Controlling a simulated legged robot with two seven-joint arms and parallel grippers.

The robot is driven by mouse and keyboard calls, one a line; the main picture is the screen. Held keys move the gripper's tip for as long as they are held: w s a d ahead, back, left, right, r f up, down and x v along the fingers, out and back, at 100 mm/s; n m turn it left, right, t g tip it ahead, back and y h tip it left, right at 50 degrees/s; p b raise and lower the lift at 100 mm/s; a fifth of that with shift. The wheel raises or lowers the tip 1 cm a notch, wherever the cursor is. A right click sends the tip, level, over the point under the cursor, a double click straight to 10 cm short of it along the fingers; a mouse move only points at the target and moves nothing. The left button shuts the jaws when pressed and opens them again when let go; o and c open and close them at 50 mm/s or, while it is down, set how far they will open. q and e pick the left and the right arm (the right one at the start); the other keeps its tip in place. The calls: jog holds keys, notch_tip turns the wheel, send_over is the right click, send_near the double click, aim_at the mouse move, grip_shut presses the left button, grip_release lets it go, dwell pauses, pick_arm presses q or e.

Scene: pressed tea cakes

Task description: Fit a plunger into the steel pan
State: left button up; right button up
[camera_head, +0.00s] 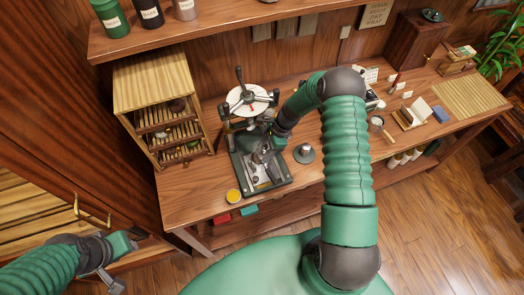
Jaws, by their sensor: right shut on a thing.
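A dark press (238,160) with a round white dial stands on the wooden workbench. My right gripper (270,143) reaches into the press from the right. It is shut on a small steel piece (261,156), seemingly a plunger, above the press base. The jaws are small and partly hidden by my wrist. The steel pan seems to be on the press base under the held piece, but I cannot make out its rim or whether the two touch. Another steel piece with a round foot (305,154) stands right of the press. My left gripper (126,262) is low at the left, away from the bench.
A bamboo-topped rack (158,85) stands left of the press. A shelf (200,38) with canisters hangs above.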

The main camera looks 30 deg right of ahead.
jog(key=shift+a+r, duration=0.15)
jog(key=shift+a, duration=0.25)
jog(key=shift+a+r, duration=0.15)
jog(key=shift+a, duration=0.35)
jog(key=shift+d+f, duration=0.25)
jog(key=shift+d, duration=0.1)
jog(key=shift+d+f, duration=0.1)
jog(key=shift+d, duration=0.3)
jog(key=o, duration=1.1)
jog(key=shift+s+d, duration=0.1)
jog(key=shift+o, duration=2.5)
jog(key=shift+a, duration=0.55)
pick_arm(q)
jog(key=shift+w+a+f, duration=0.1)
jog(key=shift+a+f, duration=0.15)
jog(key=shift+a, duration=0.25)
jog(key=shift+a+f, duration=0.2)
jog(key=shift+a, duration=0.3)
